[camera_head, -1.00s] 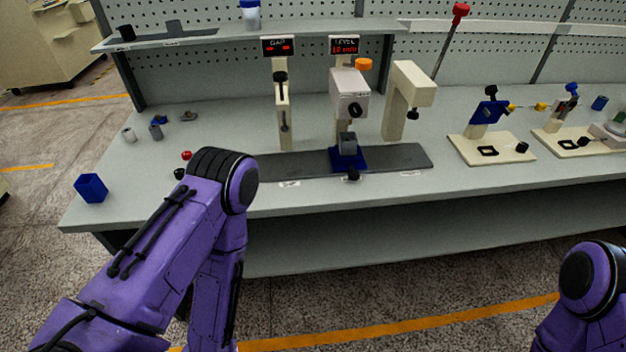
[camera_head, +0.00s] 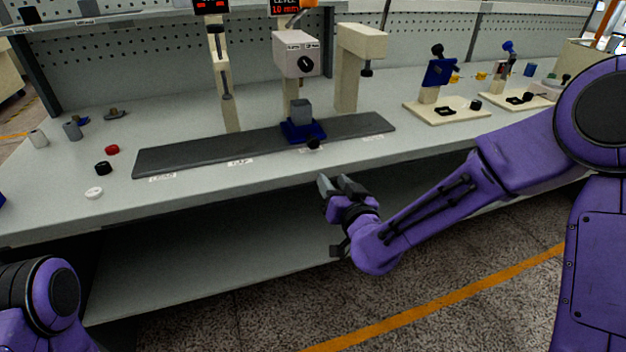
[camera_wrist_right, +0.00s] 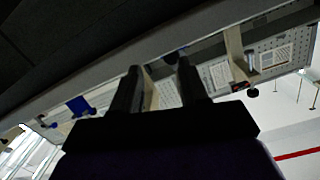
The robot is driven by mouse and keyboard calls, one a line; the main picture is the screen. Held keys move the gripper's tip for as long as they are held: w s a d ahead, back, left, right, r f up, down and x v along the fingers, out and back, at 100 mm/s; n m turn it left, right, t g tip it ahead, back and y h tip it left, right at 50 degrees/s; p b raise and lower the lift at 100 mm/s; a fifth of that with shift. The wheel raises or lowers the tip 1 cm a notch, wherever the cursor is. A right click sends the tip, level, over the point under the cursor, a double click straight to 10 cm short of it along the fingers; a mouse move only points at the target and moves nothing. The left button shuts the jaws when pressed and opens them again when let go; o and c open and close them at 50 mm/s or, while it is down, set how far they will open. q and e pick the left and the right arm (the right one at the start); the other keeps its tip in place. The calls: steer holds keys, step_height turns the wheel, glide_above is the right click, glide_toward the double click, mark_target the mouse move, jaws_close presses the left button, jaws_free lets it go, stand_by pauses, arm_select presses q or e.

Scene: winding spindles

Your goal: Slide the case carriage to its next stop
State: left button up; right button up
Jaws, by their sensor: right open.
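The case carriage (camera_head: 304,131) is a blue block with a grey case (camera_head: 301,110) standing in it and a black knob (camera_head: 313,143) at its front. It sits on the dark track (camera_head: 205,155), below the cream head with a black dial (camera_head: 297,55). My right gripper (camera_head: 333,182) is open and empty, in front of the bench edge, below and apart from the knob. In the right wrist view, its two dark fingers (camera_wrist_right: 158,75) stand apart, with the underside of the bench above them. My left gripper is out of view; only part of the left arm shows.
A cream post (camera_head: 225,85) stands left of the carriage and a cream arch (camera_head: 350,60) right of it, both behind the track. Red, black and white buttons (camera_head: 104,168) lie left of the track. The track's left part is clear.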

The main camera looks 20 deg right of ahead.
mark_target(314, 146)
steer(key=shift+t, duration=0.4)
steer(key=w+r, duration=0.1)
steer(key=w, duration=0.2)
steer(key=w+p, duration=0.1)
steer(key=w, duration=0.3)
steer(key=w+r, duration=0.1)
steer(key=w, duration=0.3)
steer(key=shift+a+r, duration=0.3)
steer(key=shift+a, duration=0.1)
jaws_close()
